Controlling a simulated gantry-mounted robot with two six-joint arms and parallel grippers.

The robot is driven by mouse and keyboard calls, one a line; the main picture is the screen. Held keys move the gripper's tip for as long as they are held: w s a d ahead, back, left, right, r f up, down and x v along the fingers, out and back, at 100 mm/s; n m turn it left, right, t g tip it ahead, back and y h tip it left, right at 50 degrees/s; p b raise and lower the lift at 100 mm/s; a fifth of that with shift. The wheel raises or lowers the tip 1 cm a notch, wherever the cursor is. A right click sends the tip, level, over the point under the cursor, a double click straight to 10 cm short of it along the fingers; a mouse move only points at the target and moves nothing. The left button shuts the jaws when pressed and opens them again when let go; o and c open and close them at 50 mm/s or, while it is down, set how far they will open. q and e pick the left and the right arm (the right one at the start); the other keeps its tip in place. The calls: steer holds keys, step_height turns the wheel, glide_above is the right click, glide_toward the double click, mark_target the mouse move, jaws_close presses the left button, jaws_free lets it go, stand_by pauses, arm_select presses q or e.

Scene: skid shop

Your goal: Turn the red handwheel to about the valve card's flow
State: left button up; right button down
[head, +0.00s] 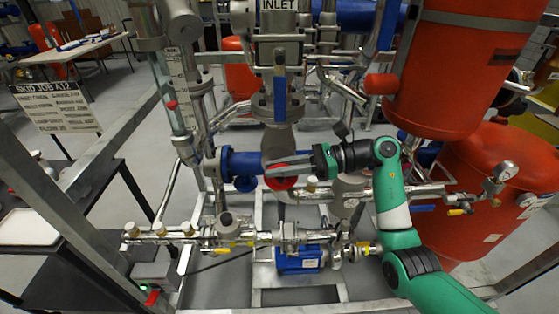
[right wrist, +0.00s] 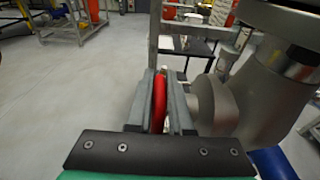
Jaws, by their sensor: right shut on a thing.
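My left gripper is not in view.
A scaled vertical gauge (head: 178,88) with a red marker stands left of the wheel. A large red tank (head: 455,65) is close above my right arm.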

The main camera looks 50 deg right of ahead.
steer(key=c, duration=0.8)
jaws_free()
steer(key=p+v, duration=0.2)
steer(key=v, duration=0.9)
steer(key=shift+s+d, duration=0.25)
steer(key=shift+d, duration=0.05)
